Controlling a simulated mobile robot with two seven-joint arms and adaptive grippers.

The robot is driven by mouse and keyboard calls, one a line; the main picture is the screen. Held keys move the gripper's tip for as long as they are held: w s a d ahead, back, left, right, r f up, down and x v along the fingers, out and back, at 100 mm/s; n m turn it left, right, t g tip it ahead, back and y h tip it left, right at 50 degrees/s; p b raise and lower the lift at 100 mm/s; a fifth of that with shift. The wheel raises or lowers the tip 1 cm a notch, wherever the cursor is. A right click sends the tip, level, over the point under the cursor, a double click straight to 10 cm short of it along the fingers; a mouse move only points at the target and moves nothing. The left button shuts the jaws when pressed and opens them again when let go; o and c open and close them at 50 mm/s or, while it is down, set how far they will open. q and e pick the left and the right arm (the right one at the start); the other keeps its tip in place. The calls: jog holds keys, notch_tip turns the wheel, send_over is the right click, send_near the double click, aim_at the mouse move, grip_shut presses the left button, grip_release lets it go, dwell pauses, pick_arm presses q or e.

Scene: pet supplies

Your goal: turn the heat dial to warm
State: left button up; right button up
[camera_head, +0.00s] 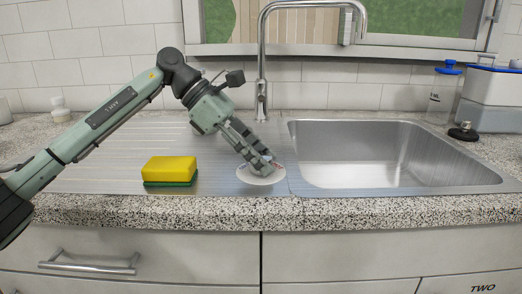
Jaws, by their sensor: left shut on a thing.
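A small white round base (261,178), which I take to be the heat dial's, lies on the steel drainboard just left of the sink basin. A small red mark shows near its right upper edge. My left gripper (262,166) reaches down onto it from the upper left, with its fingers shut on the dial at the middle. The fingers hide the dial's knob and most of its markings, so I cannot tell its setting. My right gripper is not in view.
A yellow and green sponge (170,170) lies on the drainboard left of the dial. The steel basin (390,155) is empty. The tap (262,90) stands behind. A clear bottle (442,95), a blue-lidded container (490,100) and a black stopper (462,132) stand at the right.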

pick_arm(q)
jog(key=shift+m+g, duration=0.7)
jog(key=shift+m, duration=0.1)
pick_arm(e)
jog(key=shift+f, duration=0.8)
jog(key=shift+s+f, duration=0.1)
pick_arm(q)
jog(key=o, duration=1.2)
jog(key=v, duration=1.2)
jog(key=shift+d+r, duration=0.1)
jog(key=shift+r, duration=0.1)
